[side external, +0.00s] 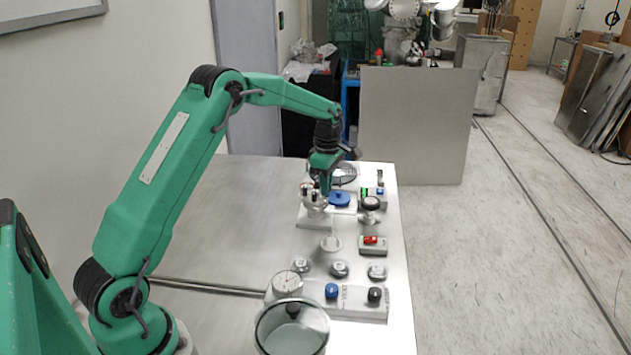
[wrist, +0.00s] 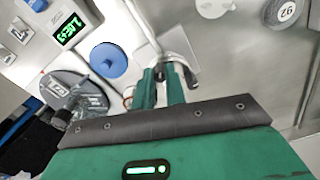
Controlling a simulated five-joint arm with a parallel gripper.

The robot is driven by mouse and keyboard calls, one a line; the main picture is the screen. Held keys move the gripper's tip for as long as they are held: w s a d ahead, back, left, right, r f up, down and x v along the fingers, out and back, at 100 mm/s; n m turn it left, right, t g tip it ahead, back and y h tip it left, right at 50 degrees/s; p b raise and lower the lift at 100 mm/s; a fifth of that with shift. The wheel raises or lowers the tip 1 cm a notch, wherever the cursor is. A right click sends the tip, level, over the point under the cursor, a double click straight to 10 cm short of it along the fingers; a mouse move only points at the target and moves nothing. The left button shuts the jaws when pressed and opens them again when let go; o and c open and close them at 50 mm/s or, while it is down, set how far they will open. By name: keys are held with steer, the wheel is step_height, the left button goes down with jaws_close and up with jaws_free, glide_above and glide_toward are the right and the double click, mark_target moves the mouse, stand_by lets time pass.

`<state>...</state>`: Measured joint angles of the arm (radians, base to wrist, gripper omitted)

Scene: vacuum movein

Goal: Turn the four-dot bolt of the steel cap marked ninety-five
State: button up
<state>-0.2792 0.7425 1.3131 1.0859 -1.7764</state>
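In the side view my gripper (side external: 316,192) points down over a silver fitting (side external: 314,205) on a steel block at the panel's back left. In the wrist view my gripper's two green fingers (wrist: 163,80) have a narrow gap between them, and their tips reach a curved metal part (wrist: 182,68); whether they grip it is unclear. Three small steel caps stand in a row nearer the camera: left (side external: 302,265), middle (side external: 339,269) and right (side external: 376,272). Their marks and dots are too small to read. A dark round label (wrist: 287,12) in the wrist view seems to read 92 or 95.
A blue knob (side external: 340,199) and a green digital display (wrist: 68,28) are close to my gripper. A red switch (side external: 371,240), a dial gauge (side external: 287,283), a glass vessel (side external: 291,330) and blue and black knobs stand nearer the camera. The table's left side is clear.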

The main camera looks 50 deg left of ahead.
jaws_close()
steer(key=shift+m, duration=2.4)
steer(key=o, duration=0.6)
jaws_free()
steer(key=shift+r, duration=0.15)
steer(key=shift+r, duration=3.8)
